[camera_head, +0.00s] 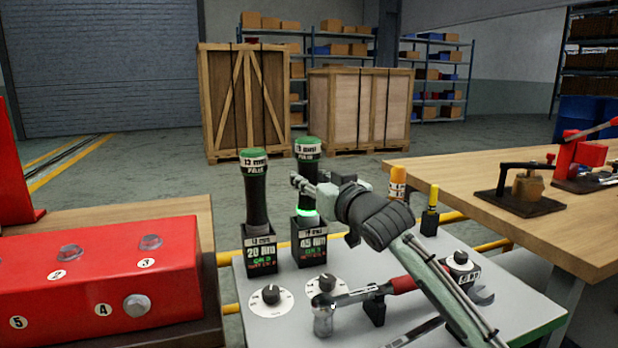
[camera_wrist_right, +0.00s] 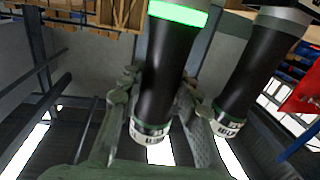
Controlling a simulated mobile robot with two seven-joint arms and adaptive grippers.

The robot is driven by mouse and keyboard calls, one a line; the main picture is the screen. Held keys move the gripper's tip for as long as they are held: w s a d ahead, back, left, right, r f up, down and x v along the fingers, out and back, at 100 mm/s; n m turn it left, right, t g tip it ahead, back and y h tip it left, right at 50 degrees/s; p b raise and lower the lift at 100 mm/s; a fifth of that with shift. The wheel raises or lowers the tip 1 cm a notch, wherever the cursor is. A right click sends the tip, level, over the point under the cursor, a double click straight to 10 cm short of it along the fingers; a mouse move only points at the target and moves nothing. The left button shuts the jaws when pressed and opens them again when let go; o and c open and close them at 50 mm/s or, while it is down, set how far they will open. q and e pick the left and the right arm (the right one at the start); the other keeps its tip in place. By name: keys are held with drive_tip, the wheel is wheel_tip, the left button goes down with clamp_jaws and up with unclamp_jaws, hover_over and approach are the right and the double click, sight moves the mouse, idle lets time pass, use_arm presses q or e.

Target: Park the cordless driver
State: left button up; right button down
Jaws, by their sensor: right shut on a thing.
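A black cordless driver (camera_head: 308,160) with a green cap stands upright at the right-hand dock (camera_head: 309,245), labelled 45 Nm. A green ring glows low on it, just above the dock; I cannot tell how deep it sits. My right gripper (camera_head: 312,187) is shut around its body from the right. In the right wrist view the gripper (camera_wrist_right: 162,112) has its fingers on either side of the driver (camera_wrist_right: 167,70), and the glowing ring shows at the top. A second similar driver (camera_head: 256,195) stands in the left dock (camera_head: 261,250), labelled 20 Nm. My left gripper is out of view.
A torque wrench with a red handle (camera_head: 403,284) lies on the grey stand, near two white dials (camera_head: 270,298). A yellow-topped tool (camera_head: 431,212) stands behind my arm. A red block (camera_head: 100,280) with numbered bolts is at left, a wooden bench (camera_head: 480,170) at right.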

drive_tip(key=shift+f, duration=0.45)
drive_tip(key=c, duration=1)
unclamp_jaws()
drive_tip(key=shift+f, duration=0.3)
drive_tip(key=v, duration=1.2)
drive_tip(key=shift+r, duration=0.1)
